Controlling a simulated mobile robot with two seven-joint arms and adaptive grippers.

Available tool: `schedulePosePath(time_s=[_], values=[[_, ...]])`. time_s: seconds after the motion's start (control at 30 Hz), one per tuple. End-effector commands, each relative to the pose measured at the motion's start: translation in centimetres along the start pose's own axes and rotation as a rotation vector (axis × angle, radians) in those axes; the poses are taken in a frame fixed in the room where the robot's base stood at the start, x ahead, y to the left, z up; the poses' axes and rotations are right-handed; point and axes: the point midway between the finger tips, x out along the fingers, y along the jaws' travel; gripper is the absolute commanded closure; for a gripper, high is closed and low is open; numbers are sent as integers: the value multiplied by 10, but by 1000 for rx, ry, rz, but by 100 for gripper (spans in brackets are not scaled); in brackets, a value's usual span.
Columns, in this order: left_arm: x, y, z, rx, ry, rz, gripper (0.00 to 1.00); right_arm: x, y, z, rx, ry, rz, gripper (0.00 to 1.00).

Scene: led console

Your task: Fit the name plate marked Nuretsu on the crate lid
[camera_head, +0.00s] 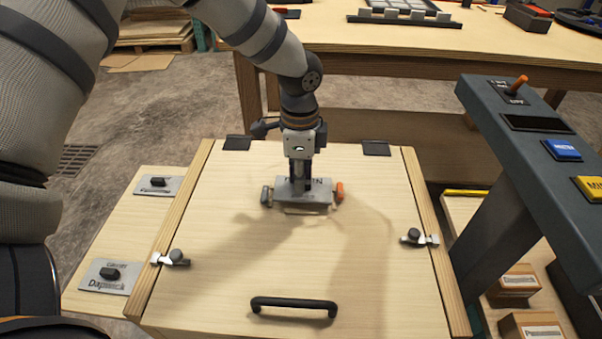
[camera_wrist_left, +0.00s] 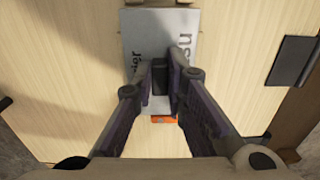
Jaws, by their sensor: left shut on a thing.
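My left gripper (camera_head: 299,183) points down over the crate lid (camera_head: 230,255) and is shut on the black knob (camera_wrist_left: 160,78) of a grey name plate (camera_head: 312,195). In the left wrist view the plate (camera_wrist_left: 150,30) carries partly hidden lettering ending in "su". The gripper hides part of the plate. A dark clip (camera_head: 266,196) is at the plate's left end and an orange clip (camera_head: 339,190) at its right end. I cannot tell whether the plate touches the lid or hovers just over it. My right gripper is not in view.
Two other grey knobbed plates lie on a side board to the left: one upper (camera_head: 158,185), one lower marked Dapwick (camera_head: 108,277). The lid has a black handle (camera_head: 293,305) and side latches (camera_head: 171,258) (camera_head: 419,238). A button console (camera_head: 535,150) stands at the right.

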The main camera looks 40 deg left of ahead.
Motion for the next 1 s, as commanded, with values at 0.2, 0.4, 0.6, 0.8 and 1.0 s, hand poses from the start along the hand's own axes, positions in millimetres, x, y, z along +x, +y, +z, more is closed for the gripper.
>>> schedulePosePath(time_s=[0.2,0.4,0.6,0.8,1.0], values=[[-1,0,0,0,1,-1,100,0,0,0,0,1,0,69],[-2,0,0,0,0,-2,100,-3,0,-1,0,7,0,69],[-2,0,1,-1,1,-2,100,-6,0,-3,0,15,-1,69],[-1,0,1,0,1,-1,100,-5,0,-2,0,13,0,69],[-1,0,1,0,0,-1,100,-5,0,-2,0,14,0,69]])
